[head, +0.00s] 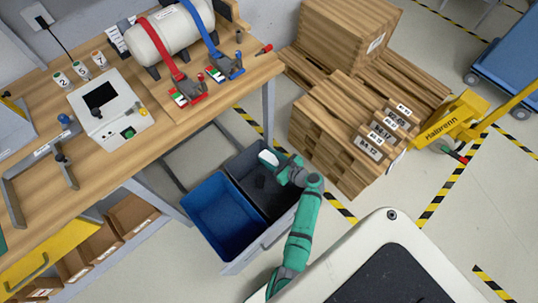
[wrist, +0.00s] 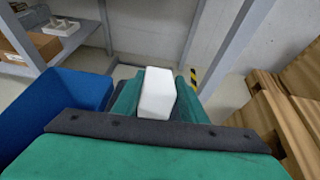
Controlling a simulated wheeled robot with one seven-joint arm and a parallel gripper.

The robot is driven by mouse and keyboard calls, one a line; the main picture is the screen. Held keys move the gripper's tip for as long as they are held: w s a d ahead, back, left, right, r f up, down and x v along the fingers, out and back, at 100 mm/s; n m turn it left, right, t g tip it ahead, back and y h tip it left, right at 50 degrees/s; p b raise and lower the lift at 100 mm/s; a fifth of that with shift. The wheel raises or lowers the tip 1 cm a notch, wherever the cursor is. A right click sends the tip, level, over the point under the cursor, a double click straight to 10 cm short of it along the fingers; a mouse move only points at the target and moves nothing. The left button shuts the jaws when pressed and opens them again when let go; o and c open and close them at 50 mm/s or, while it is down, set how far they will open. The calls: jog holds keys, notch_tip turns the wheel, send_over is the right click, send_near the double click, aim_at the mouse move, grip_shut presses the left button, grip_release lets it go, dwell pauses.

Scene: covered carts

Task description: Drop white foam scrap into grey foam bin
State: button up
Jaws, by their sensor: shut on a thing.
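The white foam scrap (wrist: 158,93) is a small white block between the green fingers of my gripper (wrist: 157,88) in the wrist view. In the head view the scrap (head: 268,158) shows as a white patch at the end of my gripper (head: 271,163). My gripper is shut on it. Much of this bin's right side is hidden by my arm. I cannot tell the exact height of the scrap above the bin.
A blue bin (head: 215,209) adjoins the grey one; it also shows in the wrist view (wrist: 62,108). A wooden workbench (head: 171,122) with clamps and a cylinder stands at upper left. Stacked wooden pallets (head: 321,124) stand to the right, near a yellow pallet truck (head: 450,120).

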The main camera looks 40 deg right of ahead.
jog(key=o, duration=1.1)
jog(key=v, duration=1)
jog(key=shift+s+r, duration=0.1)
jog(key=shift+s, duration=0.3)
